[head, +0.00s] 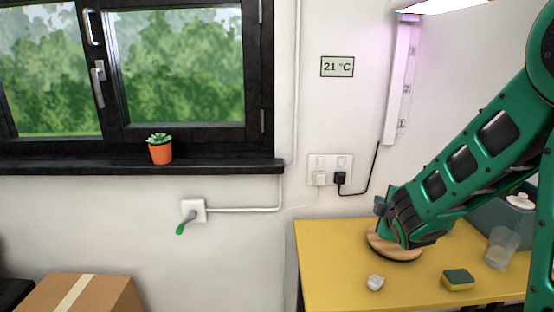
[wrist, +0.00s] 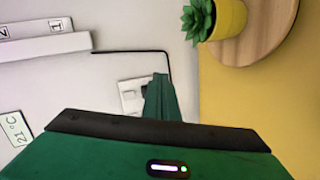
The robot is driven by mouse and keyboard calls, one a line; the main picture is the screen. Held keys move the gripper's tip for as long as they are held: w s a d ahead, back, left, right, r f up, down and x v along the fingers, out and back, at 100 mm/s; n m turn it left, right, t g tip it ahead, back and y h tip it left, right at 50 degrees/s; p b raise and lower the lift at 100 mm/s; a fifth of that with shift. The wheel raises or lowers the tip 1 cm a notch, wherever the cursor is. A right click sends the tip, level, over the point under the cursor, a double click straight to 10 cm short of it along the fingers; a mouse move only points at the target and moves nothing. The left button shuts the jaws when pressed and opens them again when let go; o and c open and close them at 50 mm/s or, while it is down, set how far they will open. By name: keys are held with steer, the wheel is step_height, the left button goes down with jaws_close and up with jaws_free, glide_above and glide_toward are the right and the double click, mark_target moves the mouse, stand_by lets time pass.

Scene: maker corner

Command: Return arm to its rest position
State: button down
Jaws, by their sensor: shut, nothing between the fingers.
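My green arm reaches in from the right in the head view, its end over the back of the yellow table (head: 335,265). My gripper (wrist: 160,78) is shut and empty in the wrist view, in front of the wall with the double socket. Its fingers are hard to make out in the head view.
A round wooden board (head: 402,254) lies under my arm's end; a yellow potted plant (wrist: 228,18) stands on it. A white lump (head: 375,283), a sponge (head: 458,280) and a clear cup (head: 502,248) are on the table. A lamp (head: 402,80) hangs above.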

steer(key=s+d+f+m+g+h, duration=0.15)
steer(key=s+d+m+g, duration=0.35)
steer(key=s, duration=0.5)
steer(key=s+d+f+m+g, duration=0.2)
steer(key=s+d+m+g, duration=0.1)
steer(key=s+d+m, duration=0.5)
steer(key=s+a+m+g+y, duration=0.2)
steer(key=s+m+g, duration=0.1)
steer(key=s, duration=0.8)
steer(key=s+a+r+m+g+y, duration=0.1)
steer(key=s+a+m+g+y, duration=0.1)
steer(key=s, duration=0.9)
steer(key=shift+s+a+r+m+g, duration=0.25)
steer(key=shift+a+m+g, duration=0.4)
steer(key=shift+m, duration=0.35)
